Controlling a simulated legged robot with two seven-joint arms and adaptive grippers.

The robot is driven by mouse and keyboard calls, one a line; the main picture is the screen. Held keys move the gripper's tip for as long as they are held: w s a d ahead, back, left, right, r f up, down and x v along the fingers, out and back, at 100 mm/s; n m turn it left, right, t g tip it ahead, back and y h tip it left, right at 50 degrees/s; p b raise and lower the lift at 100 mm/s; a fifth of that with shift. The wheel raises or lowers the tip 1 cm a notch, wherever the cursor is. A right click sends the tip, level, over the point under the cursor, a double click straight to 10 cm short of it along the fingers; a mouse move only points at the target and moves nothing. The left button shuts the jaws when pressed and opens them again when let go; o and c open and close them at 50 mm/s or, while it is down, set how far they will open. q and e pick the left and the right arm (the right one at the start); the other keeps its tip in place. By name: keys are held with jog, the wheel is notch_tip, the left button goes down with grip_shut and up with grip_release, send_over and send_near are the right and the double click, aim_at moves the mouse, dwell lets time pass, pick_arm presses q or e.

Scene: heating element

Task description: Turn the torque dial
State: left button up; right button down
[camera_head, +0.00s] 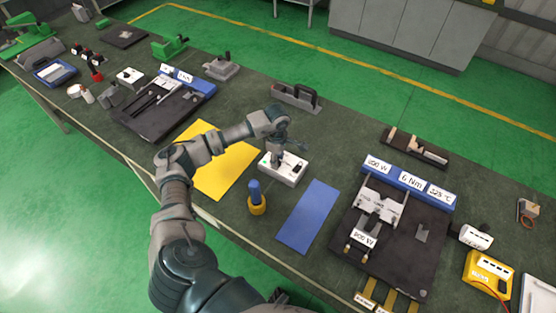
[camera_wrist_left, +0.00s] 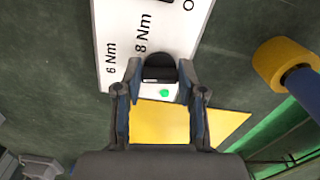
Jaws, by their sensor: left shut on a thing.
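The white torque box (camera_head: 284,176) sits on the dark bench at the middle of the head view. In the left wrist view its white face (camera_wrist_left: 120,25) carries the printed marks "6 Nm" and "8 Nm". The black torque dial (camera_wrist_left: 159,67) stands on this face beside a small green dot (camera_wrist_left: 164,93). My left gripper (camera_wrist_left: 160,73) has its two fingertips on either side of the dial and is shut on it. In the head view my left gripper (camera_head: 277,160) reaches down onto the box and hides part of it. My right gripper is out of view.
A yellow mat (camera_head: 225,172) lies left of the box and a blue mat (camera_head: 307,216) lies to the right. A yellow-and-blue upright tool (camera_head: 257,203) stands close in front. A fixture with a "6 Nm" label (camera_head: 411,181) stands farther right. A grey holder (camera_head: 296,97) stands behind.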

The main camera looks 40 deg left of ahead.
pick_arm(q)
jog(key=shift+a+m+b, duration=0.1)
jog(key=shift+m+b, duration=0.2)
jog(key=shift+m, duration=0.6)
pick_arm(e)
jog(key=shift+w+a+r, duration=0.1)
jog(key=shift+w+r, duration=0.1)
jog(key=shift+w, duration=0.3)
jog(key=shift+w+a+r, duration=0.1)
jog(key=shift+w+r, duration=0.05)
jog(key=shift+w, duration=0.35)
pick_arm(q)
jog(key=o, duration=1.1)
jog(key=shift+o, duration=0.2)
jog(key=shift+a, duration=0.1)
jog(key=shift+f, duration=0.1)
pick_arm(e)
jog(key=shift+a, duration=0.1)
pick_arm(q)
notch_tip(320, 180, up, 12)
